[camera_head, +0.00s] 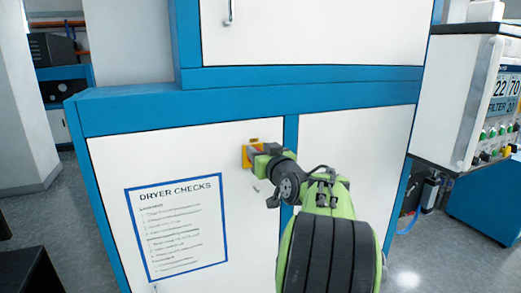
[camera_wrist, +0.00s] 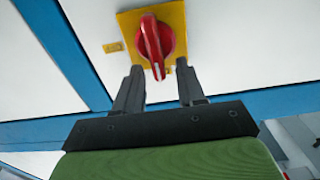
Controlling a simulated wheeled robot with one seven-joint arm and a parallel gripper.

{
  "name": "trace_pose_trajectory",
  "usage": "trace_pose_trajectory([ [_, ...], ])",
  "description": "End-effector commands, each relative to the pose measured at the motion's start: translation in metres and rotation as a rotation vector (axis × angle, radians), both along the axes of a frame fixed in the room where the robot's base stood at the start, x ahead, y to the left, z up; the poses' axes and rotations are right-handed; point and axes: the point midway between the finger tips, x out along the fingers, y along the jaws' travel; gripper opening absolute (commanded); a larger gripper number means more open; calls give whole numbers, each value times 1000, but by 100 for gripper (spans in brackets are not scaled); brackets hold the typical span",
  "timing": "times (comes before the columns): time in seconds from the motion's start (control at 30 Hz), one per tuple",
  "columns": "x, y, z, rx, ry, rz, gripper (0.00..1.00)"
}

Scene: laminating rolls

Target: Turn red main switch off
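The red main switch (camera_wrist: 154,40) is a round red rotary knob with a raised handle on a yellow plate (camera_wrist: 176,16), fixed to a white cabinet panel. In the wrist view its handle runs nearly up and down, tilted slightly. My gripper (camera_wrist: 158,78) is open, with one dark finger on each side below the knob, and the lower end of the handle shows between the fingertips. I cannot tell whether the fingers touch it. In the head view the yellow plate (camera_head: 246,158) shows at the gripper's tip, and my arm hides most of the knob.
A "DRYER CHECKS" sheet (camera_head: 177,228) is on the white panel left of the switch. Blue frame strips (camera_head: 240,101) border the panels. A control unit with displays and colored buttons (camera_head: 490,95) stands at the right. Floor at the lower right (camera_head: 440,250) is clear.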

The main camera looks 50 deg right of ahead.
Motion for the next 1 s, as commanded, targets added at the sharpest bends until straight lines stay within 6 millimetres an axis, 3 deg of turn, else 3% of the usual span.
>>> trace_pose_trajectory([
  [0.13, 0, 0, -1, 0, 0, 0, 36],
  [0.37, -1, 0, -1, 1, 1, 0, 1],
  [0.73, -1, 0, -1, 22, -11, 0, 0],
  [1.0, -2, -3, -2, 141, -82, 2, 0],
])
